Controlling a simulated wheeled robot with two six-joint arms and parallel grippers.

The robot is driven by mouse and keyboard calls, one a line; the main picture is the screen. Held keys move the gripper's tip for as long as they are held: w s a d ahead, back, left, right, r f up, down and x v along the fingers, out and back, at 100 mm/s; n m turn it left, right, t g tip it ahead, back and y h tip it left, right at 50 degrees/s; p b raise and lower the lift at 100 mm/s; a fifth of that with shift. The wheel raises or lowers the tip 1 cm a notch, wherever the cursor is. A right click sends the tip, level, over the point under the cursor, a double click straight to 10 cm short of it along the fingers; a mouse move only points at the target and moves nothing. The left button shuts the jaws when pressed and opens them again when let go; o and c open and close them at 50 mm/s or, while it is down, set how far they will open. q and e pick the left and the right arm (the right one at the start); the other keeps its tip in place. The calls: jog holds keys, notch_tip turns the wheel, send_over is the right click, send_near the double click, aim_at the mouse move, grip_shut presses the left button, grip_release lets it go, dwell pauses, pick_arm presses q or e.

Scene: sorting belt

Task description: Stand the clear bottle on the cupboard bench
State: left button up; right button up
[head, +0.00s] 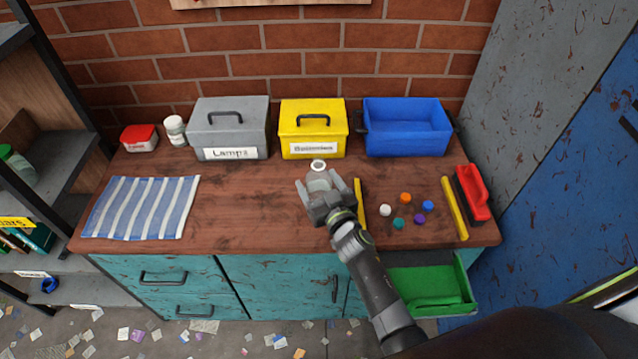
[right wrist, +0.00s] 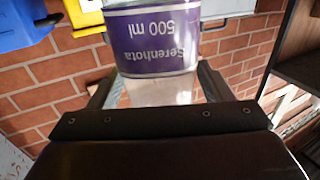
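The clear bottle (head: 318,179) is over the middle of the wooden cupboard bench (head: 250,207), with its pale round top facing up. My right gripper (head: 327,202) is around the bottle, and the right wrist view shows the fingers closed on both its sides. In that view the clear bottle (right wrist: 155,92) shows a purple label reading "Serenhota 500 ml", upside down. The gripper hides the bottle's base in the head view, so I cannot tell whether it touches the bench top. My left gripper is not in view.
A grey Lamps box (head: 229,119), a yellow box (head: 311,118) and a blue bin (head: 406,130) stand along the back. A striped cloth (head: 142,207) lies left. Several caps, yellow strips and a red brush (head: 473,192) lie right. A green drawer (head: 430,286) is open below.

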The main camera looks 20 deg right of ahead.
jog(key=shift+o, duration=0.4)
jog(key=shift+r, duration=0.1)
jog(key=shift+r+p, duration=0.2)
jog(key=shift+p, duration=0.1)
jog(key=s+d+p, duration=0.1)
jog(key=s+p, duration=0.1)
jog(key=s, duration=1)
jog(key=shift+d, duration=0.2)
jog(key=shift+f, duration=0.2)
